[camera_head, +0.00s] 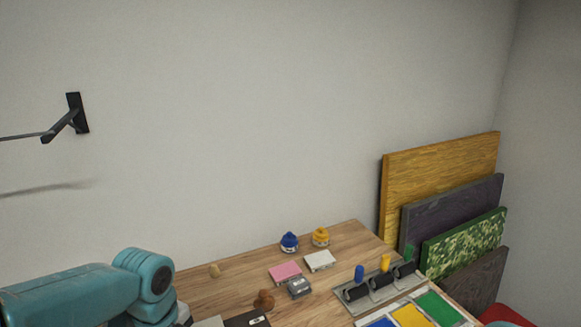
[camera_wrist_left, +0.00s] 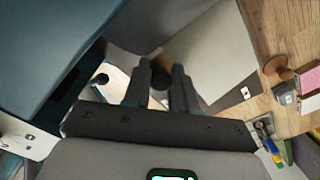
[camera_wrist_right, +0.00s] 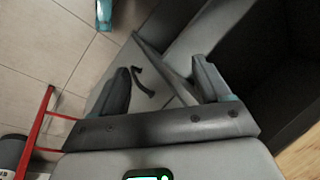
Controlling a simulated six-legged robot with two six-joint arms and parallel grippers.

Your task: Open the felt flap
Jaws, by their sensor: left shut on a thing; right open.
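My left gripper (camera_wrist_left: 161,74) has its fingers around a dark round piece (camera_wrist_left: 160,79), like a knob, in the left wrist view. A pale grey sheet (camera_wrist_left: 212,48), which may be the felt flap, lies just beyond the fingers at the table edge. I cannot tell whether the knob is joined to it. My right gripper (camera_wrist_right: 160,68) is open. Beyond its fingers, a black curved handle (camera_wrist_right: 146,84) shows against a grey panel; I cannot tell that it touches either finger. Neither gripper shows in the head view, only my teal left arm.
The wooden table (camera_head: 220,288) holds a blue jar (camera_head: 289,242), a yellow jar (camera_head: 320,237), a pink block (camera_head: 285,272) and a brown stamp (camera_head: 263,299). Coloured panels (camera_head: 440,185) lean at the right wall. A red frame (camera_wrist_right: 42,130) stands on the tiled floor.

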